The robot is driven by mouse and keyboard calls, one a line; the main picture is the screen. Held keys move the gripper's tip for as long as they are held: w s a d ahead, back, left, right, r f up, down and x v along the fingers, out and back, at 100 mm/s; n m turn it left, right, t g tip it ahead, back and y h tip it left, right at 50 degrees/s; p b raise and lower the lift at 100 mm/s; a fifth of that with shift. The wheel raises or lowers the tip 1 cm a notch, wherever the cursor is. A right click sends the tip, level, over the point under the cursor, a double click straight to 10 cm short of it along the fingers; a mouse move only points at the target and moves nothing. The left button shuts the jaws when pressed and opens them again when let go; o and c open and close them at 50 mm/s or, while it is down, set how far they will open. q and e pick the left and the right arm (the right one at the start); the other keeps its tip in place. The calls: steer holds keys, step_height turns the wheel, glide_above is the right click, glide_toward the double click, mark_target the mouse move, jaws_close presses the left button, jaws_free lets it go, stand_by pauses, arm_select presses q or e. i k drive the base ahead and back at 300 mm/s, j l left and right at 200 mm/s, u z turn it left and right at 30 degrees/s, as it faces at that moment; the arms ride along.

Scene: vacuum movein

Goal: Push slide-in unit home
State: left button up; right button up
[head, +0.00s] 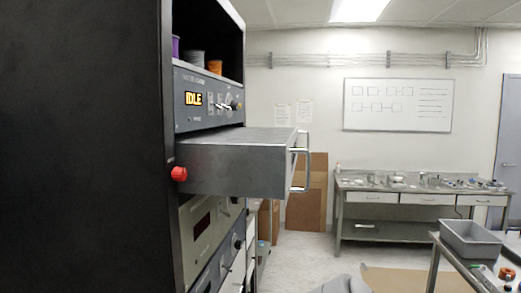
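The slide-in unit (235,165) is a grey metal box that sticks far out of the rack (85,150) towards the right in the head view. It sits level, below a panel with a lit "IDLE" display (193,99). Its front carries an upright metal bar handle (307,162) at the right end. The front face is seen almost edge-on, and the part inside the rack is hidden by the dark side wall. Neither of my grippers is in view, and nothing is seen touching the unit.
A red knob (179,174) sits on the rack's edge by the unit. Other panels (200,222) lie below. A workbench (425,198) with small items stands at the back wall. A grey bin (470,239) sits on a table at right. Floor in front of the handle looks clear.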

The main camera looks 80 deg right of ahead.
mark_target(253, 162)
steer(key=k+z, duration=0.15)
steer(key=z, duration=0.3)
steer(key=k+l+z, duration=0.1)
steer(key=z, duration=0.4)
steer(key=l+z, duration=0.1)
steer(key=z, duration=1.45)
